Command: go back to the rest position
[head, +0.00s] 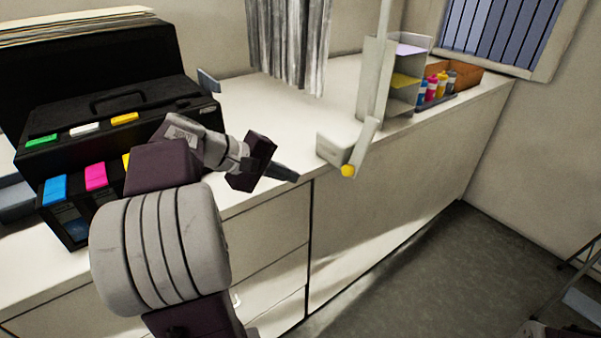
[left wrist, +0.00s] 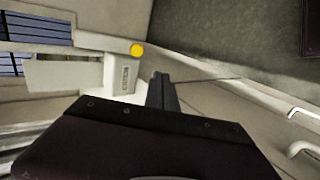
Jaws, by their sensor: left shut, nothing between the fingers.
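My left gripper (head: 285,173) is shut and empty in the head view, above the front edge of the white counter (head: 245,107). Its closed fingers also show in the left wrist view (left wrist: 162,90), with the floor and drawer fronts beyond them. My left arm reaches in from the lower left, in front of a black printer. My right gripper cannot be made out; a dark shape at the bottom right corner of the head view is too cut off to tell.
The black printer (head: 95,115) with coloured tabs stands left. A white device with a yellow knob (head: 347,170) stands at the counter edge, right of my left gripper. Behind it are a shelf rack (head: 402,85) and several coloured bottles (head: 432,88).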

